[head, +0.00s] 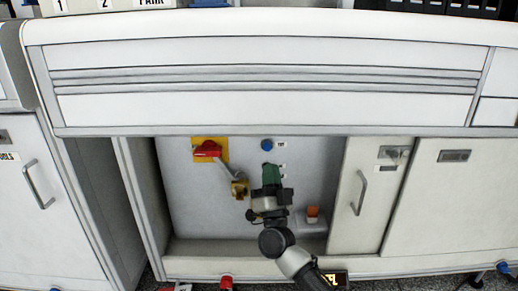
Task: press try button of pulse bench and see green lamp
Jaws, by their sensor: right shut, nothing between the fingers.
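A blue round button (267,145) with a small label beside it, which seems to read TRY, sits high on the grey panel (320,165) in the recess under the bench. My right gripper (271,178) reaches up from below in front of the panel, its tip just under the blue button and apart from it in the picture. It is shut and empty. A dark green shape shows at its tip; I cannot tell how much is finger and how much is panel. No clearly glowing green lamp can be made out. My left gripper is not in view.
Left of my gripper are a red handle (207,149) on a yellow plate and a brass-coloured padlock-like piece (239,188). An orange switch (312,211) is at lower right. A sliding door (362,195) bounds the recess on the right; the bench front (260,105) overhangs it.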

